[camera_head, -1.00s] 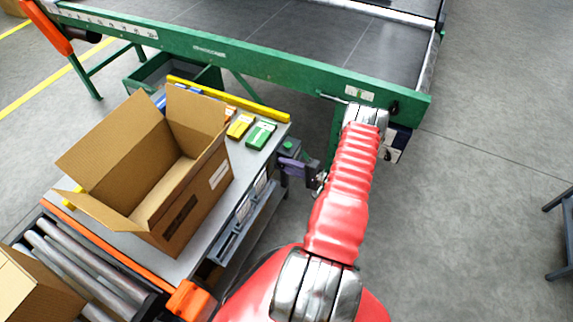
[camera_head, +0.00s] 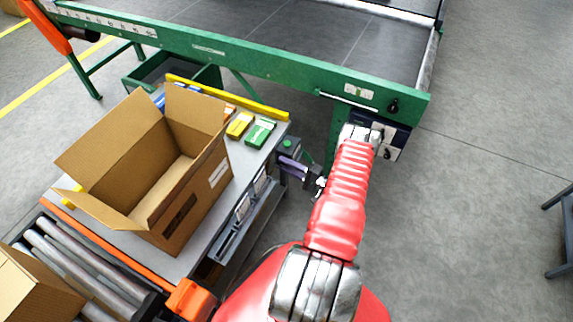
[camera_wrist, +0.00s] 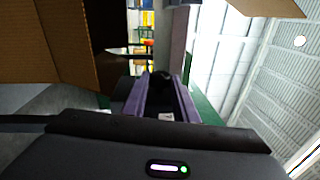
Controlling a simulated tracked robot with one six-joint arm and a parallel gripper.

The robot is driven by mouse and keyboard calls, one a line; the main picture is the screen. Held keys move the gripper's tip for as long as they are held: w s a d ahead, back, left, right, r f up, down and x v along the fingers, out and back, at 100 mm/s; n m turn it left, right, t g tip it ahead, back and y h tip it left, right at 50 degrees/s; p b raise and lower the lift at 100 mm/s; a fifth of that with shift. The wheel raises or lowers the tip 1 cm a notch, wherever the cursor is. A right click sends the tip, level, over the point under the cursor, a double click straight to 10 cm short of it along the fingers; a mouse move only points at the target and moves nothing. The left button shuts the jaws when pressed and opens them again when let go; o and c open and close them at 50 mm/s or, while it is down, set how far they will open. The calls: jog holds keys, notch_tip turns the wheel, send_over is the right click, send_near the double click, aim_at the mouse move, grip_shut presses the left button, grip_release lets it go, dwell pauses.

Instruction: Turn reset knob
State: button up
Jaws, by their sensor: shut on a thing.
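My gripper (camera_head: 284,162) has purple fingers and is at the table's right corner, beside a small dark box with a green button (camera_head: 287,143). In the wrist view my gripper (camera_wrist: 161,84) has its fingers on either side of a small black knob (camera_wrist: 161,79), which I take for the reset knob. The fingers are shut on it. The knob is hidden in the head view, and its marking and turn angle cannot be read.
An open cardboard box (camera_head: 150,170) stands on the grey table (camera_head: 245,160), left of my gripper. The green-framed conveyor (camera_head: 270,66) runs behind. A panel with black dials (camera_head: 391,141) hangs at its right end.

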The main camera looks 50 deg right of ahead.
jog(key=o, duration=0.7)
jog(key=shift+s+f, duration=0.1)
jog(key=shift+f, duration=0.1)
jog(key=shift+c, duration=0.2)
jog(key=o, duration=0.4)
jog(key=shift+r, duration=0.1)
jog(key=shift+c, duration=0.2)
jog(key=v, duration=1.3)
jog(key=shift+s, duration=0.35)
